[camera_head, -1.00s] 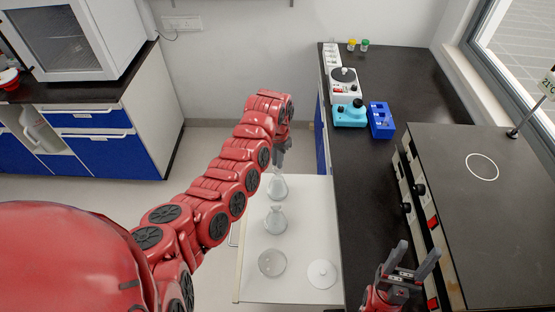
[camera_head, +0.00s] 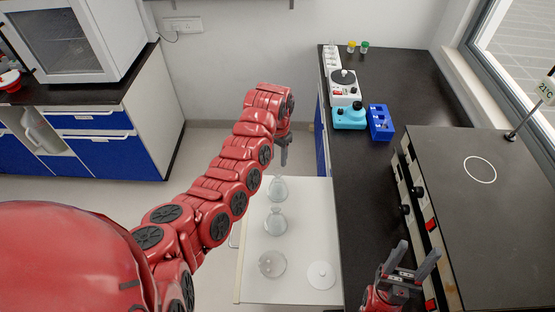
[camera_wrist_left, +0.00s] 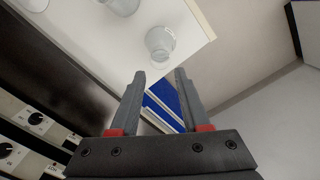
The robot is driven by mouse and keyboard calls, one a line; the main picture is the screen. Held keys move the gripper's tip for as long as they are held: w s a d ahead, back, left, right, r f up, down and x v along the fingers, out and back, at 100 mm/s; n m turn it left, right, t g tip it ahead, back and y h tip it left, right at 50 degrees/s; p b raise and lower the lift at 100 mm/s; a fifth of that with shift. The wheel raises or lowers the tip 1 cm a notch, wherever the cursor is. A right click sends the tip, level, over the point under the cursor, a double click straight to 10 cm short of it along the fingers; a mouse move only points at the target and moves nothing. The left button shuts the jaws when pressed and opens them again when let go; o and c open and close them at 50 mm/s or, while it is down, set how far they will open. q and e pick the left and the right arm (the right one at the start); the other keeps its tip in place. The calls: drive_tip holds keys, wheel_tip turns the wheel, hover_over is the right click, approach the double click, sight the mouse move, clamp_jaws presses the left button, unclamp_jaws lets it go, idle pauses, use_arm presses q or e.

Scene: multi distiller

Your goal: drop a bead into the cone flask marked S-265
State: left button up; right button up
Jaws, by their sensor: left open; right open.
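No S-265 marking is readable on either. My left gripper (camera_head: 284,161) is open and empty just beyond and above the far flask, pointing down. In the left wrist view its fingers (camera_wrist_left: 161,76) are spread apart, with a flask (camera_wrist_left: 160,42) ahead of them. My right gripper (camera_head: 411,250) is open and empty at the lower right, over the dark counter.
The dark counter (camera_head: 355,190) runs alongside, holding a turquoise device (camera_head: 349,117), a blue rack (camera_head: 380,122) and a white stirrer (camera_head: 344,90). A black-topped unit (camera_head: 480,220) stands right.

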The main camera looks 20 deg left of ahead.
use_arm(q)
wheel_tip(320, 180, up, 14)
drive_tip(key=p, duration=0.7)
drive_tip(key=shift+p, duration=0.3)
drive_tip(key=shift+f, duration=0.1)
